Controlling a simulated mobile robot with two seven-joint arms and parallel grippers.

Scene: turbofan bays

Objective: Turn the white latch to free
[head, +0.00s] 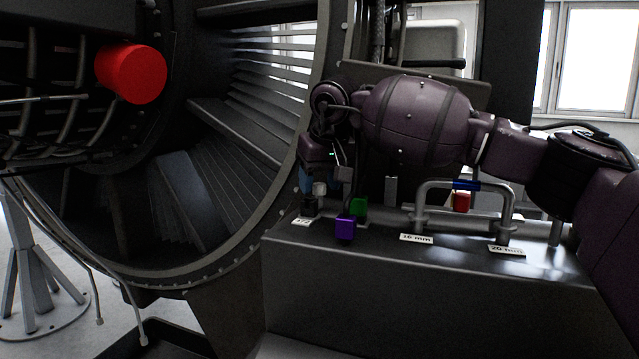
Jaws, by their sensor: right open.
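A small whitish block (320,188), which looks like the white latch, sits low at the left end of the grey bench, above a small white label (303,221). My right gripper (322,182) comes in from the right and points down over that spot. It is open, and its fingers are dark and small in the picture. The wrist partly hides the area, so I cannot tell whether the fingers are around the latch or touching it. The latch's turn angle is too small to read. My left gripper is not in view.
Purple (346,228), green (358,207) and red (461,202) blocks sit along the pipes on the bench (420,290). A bent grey pipe with a blue piece (466,184) stands right. The large engine ring (285,200) and a red cylinder (131,73) are left.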

